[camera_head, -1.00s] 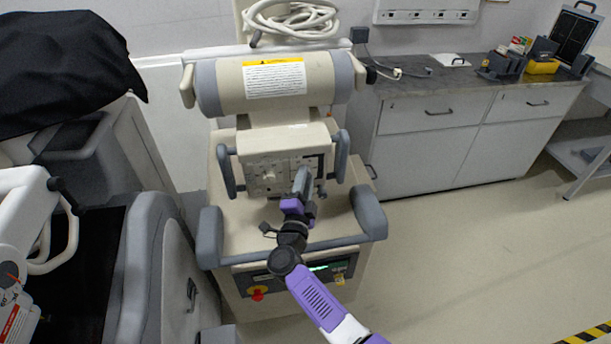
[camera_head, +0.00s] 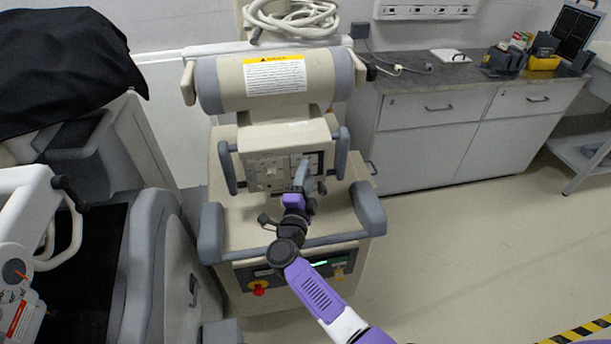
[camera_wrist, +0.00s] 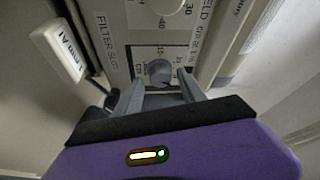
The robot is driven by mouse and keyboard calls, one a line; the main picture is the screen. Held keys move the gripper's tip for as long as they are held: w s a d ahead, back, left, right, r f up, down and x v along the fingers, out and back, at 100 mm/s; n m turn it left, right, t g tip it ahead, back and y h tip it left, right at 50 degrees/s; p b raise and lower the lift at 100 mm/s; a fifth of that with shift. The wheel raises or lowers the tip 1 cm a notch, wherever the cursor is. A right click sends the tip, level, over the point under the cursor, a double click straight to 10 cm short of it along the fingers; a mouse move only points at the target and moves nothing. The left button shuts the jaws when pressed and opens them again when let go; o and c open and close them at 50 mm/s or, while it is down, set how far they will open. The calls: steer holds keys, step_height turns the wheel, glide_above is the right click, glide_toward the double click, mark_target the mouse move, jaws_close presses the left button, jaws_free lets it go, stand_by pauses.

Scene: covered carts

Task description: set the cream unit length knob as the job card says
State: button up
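The cream unit (camera_head: 228,160) stands ahead, with a control panel (camera_head: 262,172) on its front. In the wrist view a small grey knob (camera_wrist: 160,71) sits on the panel, with printed scale marks around it. A larger pale dial (camera_wrist: 168,5) marked 30 and 40 is above it, partly cut off. My gripper (camera_wrist: 160,84) is open, with one finger either side of the grey knob's lower part. I cannot tell whether the fingers touch it. In the head view my gripper (camera_head: 301,178) is in front of the panel's right half and hides part of it.
A white tag reading "1mm Al" (camera_wrist: 62,50) is left of the fingers. Grey handles (camera_head: 342,153) flank the panel. A black-draped cart (camera_head: 60,70) stands close on the left. A grey counter (camera_head: 430,78) is at the back right. The floor (camera_head: 470,240) on the right is clear.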

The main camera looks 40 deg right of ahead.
stand_by(0.3)
steer(key=r+v, duration=0.1)
steer(key=v, duration=0.6)
steer(key=shift+s+a+f, duration=0.2)
steer(key=shift+a+f, duration=0.1)
steer(key=shift+f, duration=0.2)
